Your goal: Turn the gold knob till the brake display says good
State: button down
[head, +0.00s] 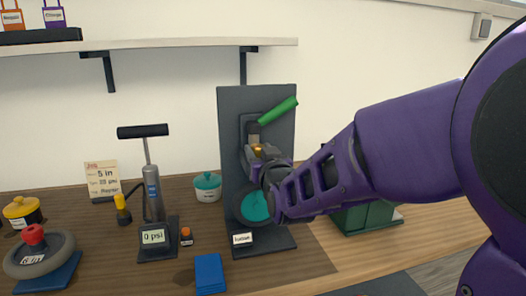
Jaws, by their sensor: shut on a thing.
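The gold knob (258,148) shows as a small gold patch on the dark upright brake stand (230,120), below a green lever (279,110). My gripper (259,154) reaches in from the right and is shut on the knob, with its fingers hiding most of it. The brake display (242,238) is a small white label on the stand's base, and its small text appears to read "loose". A teal disc (254,205) sits low on the stand, partly behind my gripper.
A hand pump (152,190) with a "0 psi" display (153,236) stands left of the brake stand. A blue cloth or pad (209,273) lies in front. A green box (365,217) is partly hidden behind my purple arm. A shelf (180,44) hangs above.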

jog(key=shift+a+m+h, duration=0.1)
jog(key=shift+m+h, duration=0.2)
jog(key=shift+h, duration=0.2)
jog(key=shift+a+m+t+h, duration=0.15)
jog(key=shift+m+h, duration=0.4)
jog(key=shift+h, duration=0.2)
jog(key=shift+a+m+t+h, duration=0.1)
jog(key=shift+m+t+h, duration=0.05)
jog(key=shift+m+h, duration=0.5)
jog(key=shift+a+m+h+p, duration=0.15)
jog(key=shift+m+h+p, duration=1.05)
jog(key=shift+h, duration=1.6)
jog(key=shift+m+h, duration=0.3)
jog(key=shift+m, duration=0.2)
jog(key=shift+b, duration=0.3)
jog(key=shift+c, duration=1.9)
grip_release()
jog(key=r+v, duration=0.1)
jog(key=v, duration=1.6)
jog(key=shift+s+p, duration=0.2)
jog(key=shift+p, duration=0.15)
